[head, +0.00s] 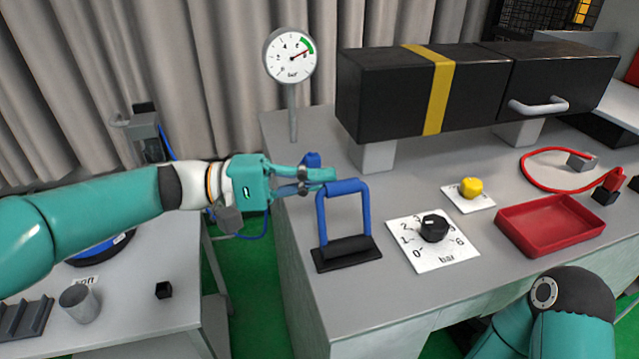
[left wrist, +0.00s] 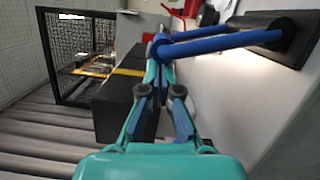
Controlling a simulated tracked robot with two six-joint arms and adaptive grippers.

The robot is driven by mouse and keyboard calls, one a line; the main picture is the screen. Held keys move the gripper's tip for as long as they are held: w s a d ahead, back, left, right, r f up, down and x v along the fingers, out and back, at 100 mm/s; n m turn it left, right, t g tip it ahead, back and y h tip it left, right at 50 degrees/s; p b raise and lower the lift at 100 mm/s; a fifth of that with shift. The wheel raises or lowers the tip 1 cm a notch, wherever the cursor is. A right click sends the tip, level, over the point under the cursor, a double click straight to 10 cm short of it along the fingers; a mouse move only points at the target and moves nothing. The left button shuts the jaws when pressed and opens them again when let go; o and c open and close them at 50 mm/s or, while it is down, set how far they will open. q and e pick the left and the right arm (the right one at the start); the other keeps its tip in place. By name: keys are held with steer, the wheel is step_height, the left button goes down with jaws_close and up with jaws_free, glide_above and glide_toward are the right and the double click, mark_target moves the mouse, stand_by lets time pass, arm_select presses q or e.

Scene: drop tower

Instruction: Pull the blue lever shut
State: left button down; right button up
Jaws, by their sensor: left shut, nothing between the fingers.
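The blue lever (head: 364,212) is a U-shaped handle standing upright on a black base (head: 347,254) near the bench's left front edge. My left gripper (head: 332,175) is shut and empty. Its fingertips are at the lever's top bar, just behind it in the head view. In the left wrist view the lever (left wrist: 225,41) reaches from its black base to the fingertips of my left gripper (left wrist: 156,50); I cannot tell whether they touch. My right gripper is out of view; only part of my right arm shows at the lower right.
Right of the lever are a dial with a black knob (head: 434,228), a yellow button (head: 470,187) and a red tray (head: 551,225). A black box with a yellow band (head: 436,92) stands behind. A pressure gauge (head: 291,56) rises at the back left. A lower table is at left.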

arm_select(q)
steer(key=s+m+b, duration=0.2)
steer(key=b, duration=0.1)
steer(key=s+d+r+m+y+b, duration=0.1)
steer(key=m+b, duration=0.1)
steer(key=b, duration=0.1)
steer(key=s+m+b, duration=0.2)
steer(key=b, duration=0.2)
steer(key=shift+s+d+r+y, duration=0.15)
steer(key=shift+s+d+y, duration=0.15)
steer(key=shift+d, duration=0.1)
steer(key=shift+s+d+r+m+t+y+b, duration=0.1)
steer(key=shift+s+d+m+t+y+b, duration=0.1)
steer(key=shift+s+m+b, duration=0.35)
steer(key=shift+s+d+r+m+t+y+b, duration=0.1)
steer(key=shift+s+m+t+y+b, duration=0.15)
steer(key=shift+m+b, duration=0.35)
steer(key=shift+s+f, duration=0.1)
steer(key=w+r+p, duration=0.1)
steer(key=w+a+r+p, duration=0.1)
steer(key=p, duration=0.1)
steer(key=shift+w+r, duration=0.3)
steer(key=shift+w+a, duration=0.5)
steer(key=shift+a, duration=0.05)
steer(key=v, duration=0.9)
steer(key=shift+s+f+b, duration=0.15)
steer(key=shift+b, duration=0.15)
